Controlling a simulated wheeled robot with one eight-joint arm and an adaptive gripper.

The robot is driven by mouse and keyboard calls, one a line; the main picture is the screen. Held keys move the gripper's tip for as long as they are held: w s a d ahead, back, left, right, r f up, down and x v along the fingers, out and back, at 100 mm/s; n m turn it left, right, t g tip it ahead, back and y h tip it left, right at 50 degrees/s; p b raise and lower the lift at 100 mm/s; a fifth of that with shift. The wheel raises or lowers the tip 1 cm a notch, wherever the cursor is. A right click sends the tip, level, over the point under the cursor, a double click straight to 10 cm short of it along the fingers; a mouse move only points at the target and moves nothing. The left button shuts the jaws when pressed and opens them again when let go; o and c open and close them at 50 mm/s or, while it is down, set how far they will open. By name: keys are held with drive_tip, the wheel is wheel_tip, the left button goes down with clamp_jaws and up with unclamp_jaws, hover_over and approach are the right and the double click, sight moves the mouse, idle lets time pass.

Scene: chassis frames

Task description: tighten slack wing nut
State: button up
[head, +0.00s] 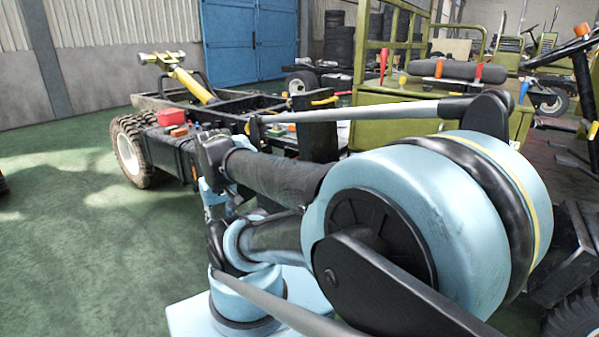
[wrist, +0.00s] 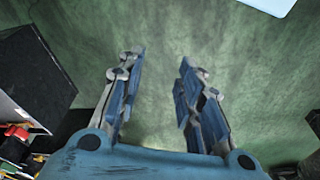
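My gripper (wrist: 160,72) is open and empty in the wrist view. Its two blue and grey fingers stand apart, with only green floor between and beyond them. In the head view my arm covers much of the middle, and only a small part of the gripper shows at its far end, beside the dark chassis frame (head: 172,153). I cannot make out a wing nut in either view. It may be hidden or too small to tell.
In the wrist view a black box (wrist: 42,72) stands close on the left. Olive vehicle bodywork (head: 430,105) stands behind my arm. The green floor (head: 70,240) at left is clear.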

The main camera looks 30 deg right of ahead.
drive_tip(key=w+d+r+n+h, duration=0.2)
drive_tip(key=w+d+r+n, duration=0.1)
drive_tip(key=w+d+r, duration=0.55)
drive_tip(key=w+d+r+n+g+h, duration=0.1)
drive_tip(key=w+d+r+n+g, duration=0.15)
drive_tip(key=w+d, duration=0.7)
drive_tip(key=w+d+r+n+g, duration=0.1)
drive_tip(key=w+d+r+n, duration=0.15)
drive_tip(key=w+d, duration=0.65)
drive_tip(key=w+d+f+n, duration=0.1)
drive_tip(key=w+d+f, duration=0.1)
drive_tip(key=d, duration=0.2)
drive_tip(key=w+d+f+n+g, duration=0.1)
drive_tip(key=w+d+f, duration=0.15)
drive_tip(key=d, duration=0.25)
drive_tip(key=w+d+f+n, duration=0.1)
drive_tip(key=w+d, duration=0.2)
drive_tip(key=d, duration=0.1)
drive_tip(key=shift+h, duration=0.4)
drive_tip(key=x, duration=1.7)
drive_tip(key=shift+s+d, duration=0.1)
drive_tip(key=shift+s, duration=0.15)
drive_tip(key=shift+c, duration=0.5)
clamp_jaws()
